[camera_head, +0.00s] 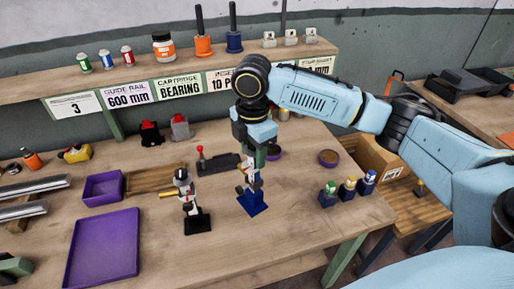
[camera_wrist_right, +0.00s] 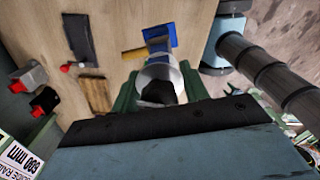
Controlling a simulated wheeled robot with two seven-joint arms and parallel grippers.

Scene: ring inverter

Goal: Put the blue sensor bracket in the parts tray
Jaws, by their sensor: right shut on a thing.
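The blue sensor bracket (camera_head: 253,204) has a flat blue base with a white and grey upright part. My right gripper (camera_head: 253,160) points down from above and is shut on its upper part. In the right wrist view, the blue base (camera_wrist_right: 159,38) shows beyond the silver-white round part between my green fingers (camera_wrist_right: 160,88). I cannot tell whether the base touches the table. A wide, shallow purple tray (camera_head: 78,270) lies at the front left, and a smaller, deeper purple tray (camera_head: 103,188) sits behind it. I cannot tell which is the parts tray. My left gripper is not in view.
A similar bracket with a black base (camera_head: 198,222) stands just left of the blue one. Several small coloured-top pieces (camera_head: 348,190) stand at the right edge. A labelled shelf (camera_head: 180,84) runs along the back. The table front between bracket and trays is mostly clear.

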